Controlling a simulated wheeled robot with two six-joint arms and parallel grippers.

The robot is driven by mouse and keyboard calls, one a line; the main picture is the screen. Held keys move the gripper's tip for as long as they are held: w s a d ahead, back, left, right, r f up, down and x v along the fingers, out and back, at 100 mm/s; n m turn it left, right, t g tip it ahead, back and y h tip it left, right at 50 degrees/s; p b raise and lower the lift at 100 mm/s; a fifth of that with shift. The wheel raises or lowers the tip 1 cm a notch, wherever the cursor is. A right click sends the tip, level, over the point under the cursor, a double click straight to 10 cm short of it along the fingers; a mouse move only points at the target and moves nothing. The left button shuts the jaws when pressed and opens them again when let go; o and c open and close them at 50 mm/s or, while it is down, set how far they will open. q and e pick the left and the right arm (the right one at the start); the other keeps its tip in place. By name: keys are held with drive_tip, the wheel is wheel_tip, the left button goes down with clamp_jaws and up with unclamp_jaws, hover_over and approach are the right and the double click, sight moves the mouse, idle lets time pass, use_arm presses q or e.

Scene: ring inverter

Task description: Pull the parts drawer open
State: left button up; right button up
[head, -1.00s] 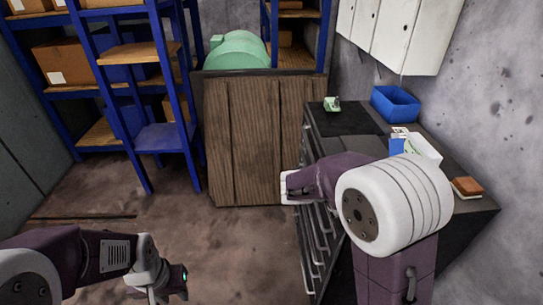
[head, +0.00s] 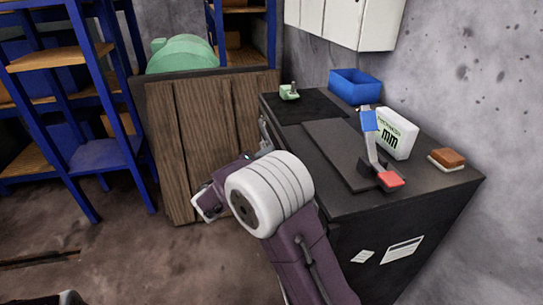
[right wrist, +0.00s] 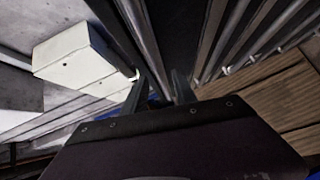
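The parts drawers are in the dark cabinet (head: 440,190) at the right of the head view. Their fronts face left and are mostly hidden behind my right arm. The right wrist view shows several long metal drawer handles (right wrist: 236,35). My right gripper (right wrist: 160,92) has its two dark fingers apart, with one handle bar (right wrist: 143,35) running down toward the gap between them. I cannot tell whether a finger touches the bar. No drawer shows clearly pulled out. My left gripper is out of view.
A wooden crate (head: 190,140) stands left of the cabinet, near the drawer fronts. Blue shelving (head: 95,155) is farther left. On the cabinet top are a blue bin (head: 355,87), a white box (head: 397,133) and a red-tipped tool (head: 390,180).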

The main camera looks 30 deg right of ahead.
drive_tip(key=x, duration=0.3)
drive_tip(key=shift+w+d, duration=0.1)
drive_tip(key=shift+d, duration=0.05)
clamp_jaws()
drive_tip(key=shift+f, duration=0.1)
idle(1.2)
